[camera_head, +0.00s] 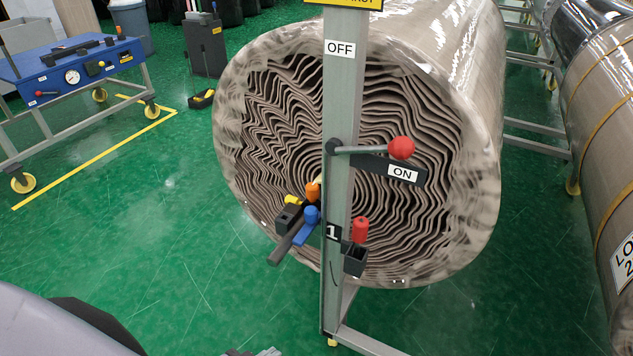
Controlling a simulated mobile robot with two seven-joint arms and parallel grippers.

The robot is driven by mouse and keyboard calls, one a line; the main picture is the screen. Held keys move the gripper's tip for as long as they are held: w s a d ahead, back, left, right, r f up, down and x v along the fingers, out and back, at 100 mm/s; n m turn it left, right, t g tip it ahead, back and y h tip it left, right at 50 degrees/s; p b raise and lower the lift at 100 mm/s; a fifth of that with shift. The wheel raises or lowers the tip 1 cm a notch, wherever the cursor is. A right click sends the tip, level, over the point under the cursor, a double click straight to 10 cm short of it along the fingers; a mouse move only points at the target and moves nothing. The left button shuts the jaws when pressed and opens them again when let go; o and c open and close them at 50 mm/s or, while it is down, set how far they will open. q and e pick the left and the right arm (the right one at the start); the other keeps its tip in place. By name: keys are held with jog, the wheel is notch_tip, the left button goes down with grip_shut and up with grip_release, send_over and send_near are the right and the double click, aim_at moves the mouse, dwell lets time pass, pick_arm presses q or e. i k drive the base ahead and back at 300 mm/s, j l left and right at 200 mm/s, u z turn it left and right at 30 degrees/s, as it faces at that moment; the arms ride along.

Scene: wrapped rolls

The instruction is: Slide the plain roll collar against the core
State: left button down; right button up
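A large roll (270,120) in glossy, brownish wrapping stands with its open end towards me. That end shows wavy, tightly packed layers. A grey upright post (337,110) stands in front of it and hides a strip of the end, including part of the middle. I cannot make out a collar or the core; that area is partly behind the post and the tools. Neither gripper shows clearly. A small grey and dark piece (262,352) is cut off at the bottom edge, and I cannot tell what it is.
Tools with coloured handles (311,214) and a black holder (355,260) sit on the post. A blue-topped cart (75,75) stands left. Another wrapped roll (600,120) lies right. Green floor at left is mostly clear.

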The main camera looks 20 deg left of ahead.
aim_at(289, 199)
jog(key=i+j, duration=0.25)
jog(key=j, duration=0.2)
jog(key=i+j, duration=0.3)
jog(key=i+j+z, duration=0.1)
jog(key=i+j, duration=0.15)
jog(key=j, duration=0.3)
